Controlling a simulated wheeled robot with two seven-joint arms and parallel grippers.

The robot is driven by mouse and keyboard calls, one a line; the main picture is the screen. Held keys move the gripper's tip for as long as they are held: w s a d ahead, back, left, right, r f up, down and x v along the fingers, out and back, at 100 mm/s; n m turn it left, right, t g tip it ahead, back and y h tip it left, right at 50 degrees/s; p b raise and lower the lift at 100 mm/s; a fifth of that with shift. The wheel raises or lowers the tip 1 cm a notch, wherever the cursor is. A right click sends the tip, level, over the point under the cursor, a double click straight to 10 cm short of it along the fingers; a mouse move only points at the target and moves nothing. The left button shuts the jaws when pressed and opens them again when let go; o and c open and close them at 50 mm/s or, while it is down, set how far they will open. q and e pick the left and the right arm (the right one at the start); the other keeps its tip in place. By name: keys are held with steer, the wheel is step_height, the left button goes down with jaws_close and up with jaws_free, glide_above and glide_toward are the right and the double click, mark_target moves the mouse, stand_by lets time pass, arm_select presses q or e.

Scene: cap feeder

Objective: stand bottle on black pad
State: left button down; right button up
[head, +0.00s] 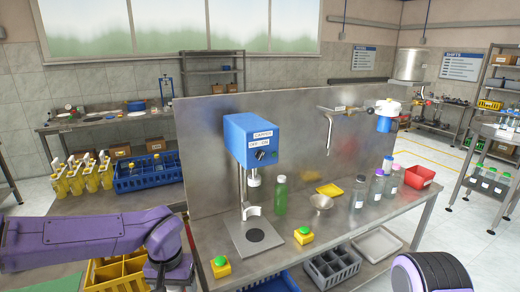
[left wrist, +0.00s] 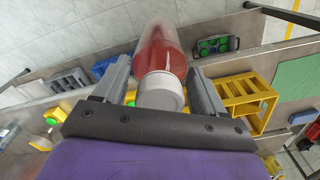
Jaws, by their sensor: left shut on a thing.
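My left gripper (left wrist: 160,75) is shut on a red see-through bottle (left wrist: 161,45) with a pale grey cap (left wrist: 160,93); the fingers sit on either side near the cap end. In the head view my left wrist is at the lower left, in front of the bench, and the fingers and bottle are out of frame. The black pad (head: 256,235) is a dark round disc on the grey base plate of the blue capping machine (head: 250,140). It is bare, below the machine's head. My right gripper is out of view; only part of that arm shows at the lower right.
A green bottle (head: 281,195) stands just right of the machine. Two green buttons on yellow boxes (head: 220,266) (head: 303,235) flank the base. A metal funnel (head: 321,203), yellow tray (head: 329,190), several capped bottles (head: 376,187) and a red bin (head: 420,176) stand farther right. A yellow crate (head: 118,272) is beside my left wrist.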

arm_select(q)
steer(key=shift+s, duration=0.25)
steer(key=shift+s+f+b, duration=0.25)
steer(key=shift+f+b, duration=0.05)
steer(key=shift+b, duration=0.15)
steer(key=f+b, duration=0.5)
steer(key=f, duration=0.1)
steer(key=f+b, duration=0.5)
steer(key=shift+w+f+b, duration=0.2)
steer(key=shift+f+b, duration=0.1)
steer(key=shift+f, duration=0.05)
steer(key=shift+r, duration=0.2)
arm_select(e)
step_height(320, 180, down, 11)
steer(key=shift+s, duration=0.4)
